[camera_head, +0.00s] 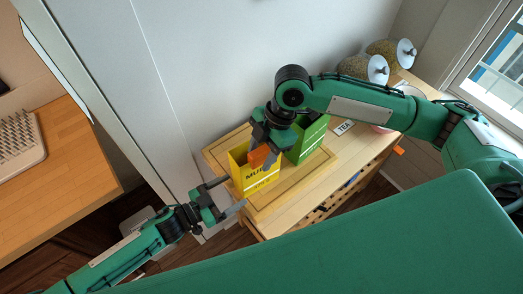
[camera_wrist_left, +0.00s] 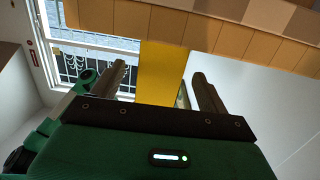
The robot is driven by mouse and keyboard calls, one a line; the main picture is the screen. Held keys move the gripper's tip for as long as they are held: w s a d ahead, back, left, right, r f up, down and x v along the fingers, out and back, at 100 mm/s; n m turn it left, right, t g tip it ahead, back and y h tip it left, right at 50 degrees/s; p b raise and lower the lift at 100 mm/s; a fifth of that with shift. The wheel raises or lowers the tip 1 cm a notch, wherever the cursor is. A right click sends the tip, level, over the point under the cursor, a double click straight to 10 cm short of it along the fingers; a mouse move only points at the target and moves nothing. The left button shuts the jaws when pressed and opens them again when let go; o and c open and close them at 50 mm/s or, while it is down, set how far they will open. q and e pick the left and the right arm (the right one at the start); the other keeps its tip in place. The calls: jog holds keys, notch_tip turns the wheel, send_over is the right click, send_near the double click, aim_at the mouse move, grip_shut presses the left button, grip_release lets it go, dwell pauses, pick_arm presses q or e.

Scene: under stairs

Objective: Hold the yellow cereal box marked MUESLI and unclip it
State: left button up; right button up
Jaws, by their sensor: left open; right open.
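The yellow cereal box (camera_head: 262,184) marked MUESLI stands upright on the wooden board, with an orange clip (camera_head: 260,156) at its top. My left gripper (camera_head: 234,192) is open at the box's lower left side, fingers pointing at it. In the left wrist view the yellow box (camera_wrist_left: 163,72) shows between the two open fingers, with gaps on both sides. My right gripper (camera_head: 262,150) is open, above the box and close to the orange clip. It hides part of the box top, and I cannot tell whether a finger touches the clip.
A green box (camera_head: 309,138) stands right beside the yellow one on the wooden board (camera_head: 222,158). A TEA label (camera_head: 344,127) and two round, speckled things (camera_head: 354,67) lie farther right and back. A white wall (camera_head: 215,70) rises behind.

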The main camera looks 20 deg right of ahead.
aim_at(253, 181)
pick_arm(q)
jog(key=x, duration=0.8)
jog(key=shift+w+d, duration=0.1)
jog(key=shift+d, duration=0.1)
grip_shut()
dwell(0.4)
jog(key=shift+a+f, duration=0.1)
jog(key=shift+f, duration=0.25)
dwell(1.4)
pick_arm(e)
jog(key=shift+c, duration=0.2)
